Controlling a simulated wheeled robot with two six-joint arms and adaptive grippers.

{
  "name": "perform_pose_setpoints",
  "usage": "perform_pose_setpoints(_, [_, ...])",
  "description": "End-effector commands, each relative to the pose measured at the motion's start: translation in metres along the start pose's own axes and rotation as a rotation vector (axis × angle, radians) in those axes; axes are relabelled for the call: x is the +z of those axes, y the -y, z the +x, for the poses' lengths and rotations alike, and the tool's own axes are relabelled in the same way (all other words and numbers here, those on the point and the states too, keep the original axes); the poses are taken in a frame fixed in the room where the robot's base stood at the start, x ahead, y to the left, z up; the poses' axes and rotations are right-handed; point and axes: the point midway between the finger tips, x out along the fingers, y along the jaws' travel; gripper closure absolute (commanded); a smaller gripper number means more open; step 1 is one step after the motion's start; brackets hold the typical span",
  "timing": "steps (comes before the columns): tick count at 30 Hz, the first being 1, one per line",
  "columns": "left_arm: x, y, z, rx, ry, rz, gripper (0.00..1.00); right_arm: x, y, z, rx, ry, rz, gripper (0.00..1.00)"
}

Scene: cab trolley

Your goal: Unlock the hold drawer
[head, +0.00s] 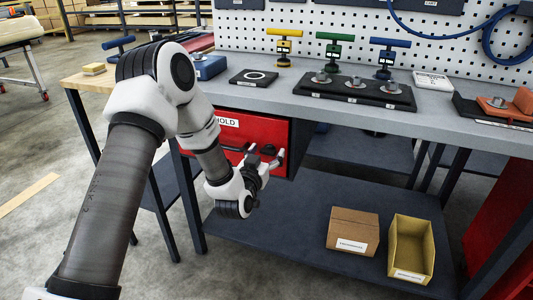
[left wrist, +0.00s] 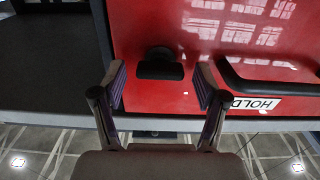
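The red hold drawer (head: 262,129) with its white HOLD label (head: 229,122) is under the left part of the bench; its front also shows in the left wrist view (left wrist: 210,40), with the label upside down. A black lock knob (left wrist: 160,65) sits on the drawer front, with a dark bar handle (left wrist: 265,85) to its right in that view. My left gripper (head: 265,160) is in front of the drawer. Its two fingers (left wrist: 160,87) are spread apart, pointing toward the knob, with nothing held between them. Whether they touch the knob is unclear.
Yellow (head: 284,48), green (head: 334,50) and blue (head: 389,57) T-handled tools stand on the bench (head: 450,128). A black tray (head: 385,95) lies before them. A cardboard box (head: 353,230) and yellow bin (head: 409,249) rest on the lower shelf (head: 290,215).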

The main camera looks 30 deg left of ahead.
Motion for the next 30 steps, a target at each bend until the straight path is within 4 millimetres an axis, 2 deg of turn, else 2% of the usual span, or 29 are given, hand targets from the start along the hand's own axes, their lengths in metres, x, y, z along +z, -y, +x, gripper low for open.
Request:
perform_pose_setpoints(5, [0.000, 0.000, -0.004, 0.000, 0.001, 0.000, 0.27, 0.000, 0.000, 0.000, 0.000, 0.000, 0.000, 0.60])
perform_pose_setpoints(8, [0.001, 0.000, -0.017, 0.000, 0.002, -0.001, 0.27, 0.000, 0.000, 0.000, 0.000, 0.000, 0.000, 0.60])
perform_pose_setpoints(18, [0.001, 0.000, -0.099, 0.000, 0.005, -0.002, 0.27, 0.000, 0.000, 0.000, 0.000, 0.000, 0.000, 0.60])
perform_pose_setpoints(21, [0.001, 0.000, -0.114, 0.000, 0.002, 0.000, 0.27, 0.000, 0.000, 0.000, 0.000, 0.000, 0.000, 0.60])
perform_pose_setpoints(30, [0.000, 0.000, -0.120, 0.000, -0.001, 0.000, 0.27, 0.000, 0.000, 0.000, 0.000, 0.000, 0.000, 0.60])
